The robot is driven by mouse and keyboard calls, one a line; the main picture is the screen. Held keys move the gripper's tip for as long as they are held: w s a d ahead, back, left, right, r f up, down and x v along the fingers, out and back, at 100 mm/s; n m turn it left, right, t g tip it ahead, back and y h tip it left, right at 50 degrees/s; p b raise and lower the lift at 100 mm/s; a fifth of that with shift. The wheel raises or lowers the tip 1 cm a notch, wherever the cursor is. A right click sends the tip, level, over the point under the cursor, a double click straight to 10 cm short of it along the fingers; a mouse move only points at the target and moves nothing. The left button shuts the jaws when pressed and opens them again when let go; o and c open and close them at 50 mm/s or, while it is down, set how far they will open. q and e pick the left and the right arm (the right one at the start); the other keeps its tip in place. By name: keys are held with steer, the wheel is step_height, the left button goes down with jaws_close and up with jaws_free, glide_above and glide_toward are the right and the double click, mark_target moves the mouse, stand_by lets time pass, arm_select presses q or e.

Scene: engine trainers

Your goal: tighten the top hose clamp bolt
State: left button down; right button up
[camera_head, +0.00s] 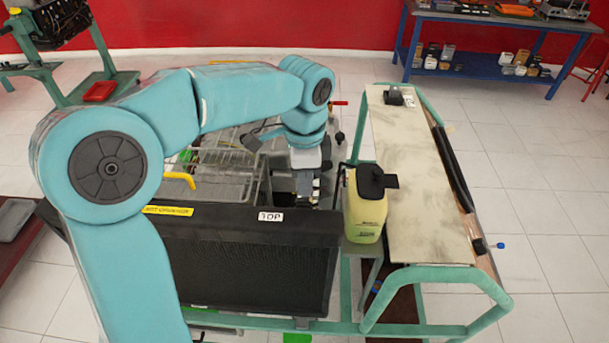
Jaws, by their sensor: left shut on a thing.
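My left arm comes in from the left and reaches over the engine trainer. My left gripper (308,192) points down behind the top edge of the black radiator (250,262), close to its "TOP" label (270,216). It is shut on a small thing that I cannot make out. The top hose, its clamp and the bolt cannot be told apart here; the gripper and the radiator's top edge hide that spot. My right gripper is not in view.
A yellowish bottle with a black cap (365,205) stands just right of the gripper. A worn panel (415,180) in a green frame (440,275) lies further right. A wire-like grey rack (222,175) is on the left. A blue workbench (490,70) stands at the back.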

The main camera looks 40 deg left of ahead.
arm_select(q)
steer(key=shift+s+f+m, duration=0.15)
steer(key=shift+f+m, duration=0.05)
steer(key=shift+m, duration=0.7)
steer(key=c, duration=1)
jaws_free()
steer(key=shift+r, duration=0.1)
steer(key=shift+r, duration=0.3)
step_height(320, 180, up, 16)
steer(key=shift+f, duration=0.1)
